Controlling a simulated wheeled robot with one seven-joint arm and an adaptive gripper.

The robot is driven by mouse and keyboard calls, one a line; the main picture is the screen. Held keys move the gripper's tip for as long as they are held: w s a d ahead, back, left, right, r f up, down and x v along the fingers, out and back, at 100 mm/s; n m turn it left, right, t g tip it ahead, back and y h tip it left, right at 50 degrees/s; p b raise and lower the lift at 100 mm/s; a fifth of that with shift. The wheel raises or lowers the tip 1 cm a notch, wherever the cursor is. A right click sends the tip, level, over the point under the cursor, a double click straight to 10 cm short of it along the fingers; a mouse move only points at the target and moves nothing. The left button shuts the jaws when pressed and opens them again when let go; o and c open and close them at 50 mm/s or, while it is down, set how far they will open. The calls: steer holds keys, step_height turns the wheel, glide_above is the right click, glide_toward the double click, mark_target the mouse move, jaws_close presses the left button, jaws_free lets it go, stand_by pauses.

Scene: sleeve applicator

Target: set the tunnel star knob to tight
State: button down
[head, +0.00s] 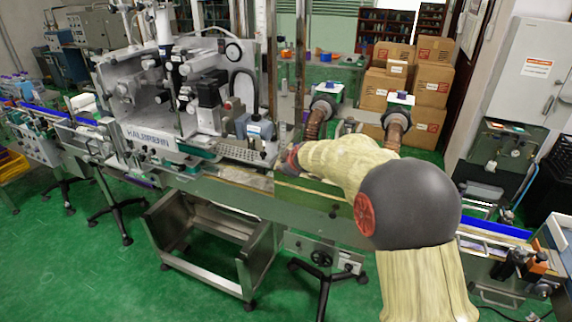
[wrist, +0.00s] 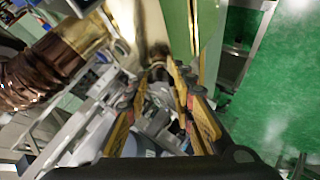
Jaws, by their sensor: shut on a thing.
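My gripper (wrist: 160,82) has its yellow-and-black fingers closed around a small dark knob (wrist: 158,72), which I take to be the tunnel star knob. The fingers and their pads hide most of its shape, so I cannot tell its setting. It sits at the lower end of a shiny brass-coloured tunnel housing (wrist: 150,28). In the head view, my arm reaches left across the conveyor and my gripper (head: 288,158) is small at its end, beside the machine. The knob cannot be made out there.
A brown ribbed duct (wrist: 45,70) lies close on the left in the wrist view. A green panel (wrist: 178,25) stands just right of the housing. The labelling machine (head: 190,100) is left of my gripper in the head view. Cardboard boxes (head: 420,90) stand behind.

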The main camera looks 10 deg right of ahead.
steer(key=shift+f+m+t+h+p, duration=0.1)
steer(key=shift+m+t+h+p, duration=0.3)
steer(key=shift+m+p, duration=0.95)
steer(key=p, duration=0.4)
steer(key=shift+s+a+m+h, duration=0.1)
steer(key=shift+m+h, duration=0.2)
steer(key=shift+m, duration=0.05)
steer(key=shift+w+a+f+m+g+h+p, duration=0.2)
steer(key=shift+m+g+h+p, duration=0.5)
steer(key=shift+m+h+p, duration=2.3)
steer(key=shift+w+a+r+m+g+h+p, duration=0.1)
steer(key=shift+a+m+g+h+p, duration=0.45)
steer(key=shift+m+p, duration=2.7)
steer(key=shift+w+f+m+g+h+p, duration=0.1)
steer(key=shift+m+g+h+p, duration=1.15)
steer(key=shift+m, duration=4.2)
steer(key=shift+t+h+b, duration=0.3)
steer(key=shift+t+b, duration=0.1)
steer(key=c, duration=1.5)
jaws_free()
